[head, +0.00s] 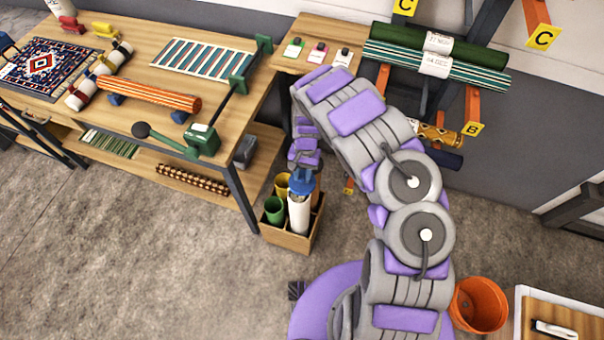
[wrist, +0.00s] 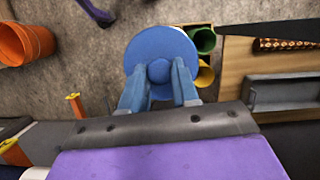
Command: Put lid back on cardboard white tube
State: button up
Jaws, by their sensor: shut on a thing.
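The white cardboard tube (head: 299,214) stands upright in a wooden divided box (head: 288,241) on the floor. A round blue lid (head: 302,186) with a centre knob is at the tube's top end; I cannot tell whether it is seated or just above the rim. My gripper (head: 303,170) points down over the tube and is shut on the lid. In the wrist view, the two blue fingers of my gripper (wrist: 159,82) close around the knob of the lid (wrist: 160,45). The lid hides the tube's mouth there.
A green tube (head: 274,208) and a yellow tube (head: 282,184) stand in the same box. A wooden workbench (head: 130,45) with a lower shelf is close on the left. An orange bucket (head: 478,304) stands at lower right. A rack with rolled rugs (head: 436,48) is behind. The floor at left is clear.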

aim_at(299, 185)
jog(key=shift+a+f+b, duration=0.6)
jog(key=shift+a+f, duration=0.2)
jog(key=shift+f, duration=0.25)
jog(key=shift+a+f, duration=0.1)
jog(key=shift+f, duration=0.3)
jog(key=f+b, duration=0.1)
jog(key=d+f+b, duration=0.1)
jog(key=shift+f, duration=0.4)
jog(key=shift+a+f+b, duration=0.1)
jog(key=shift+f+b, duration=0.35)
jog(key=shift+f, duration=0.05)
jog(key=shift+a+f, duration=0.15)
jog(key=shift+a, duration=0.1)
jog(key=shift+d, duration=0.2)
jog(key=shift+s+a+p, duration=0.15)
jog(key=shift+p, duration=0.15)
jog(key=shift+p, duration=0.3)
dwell(0.9)
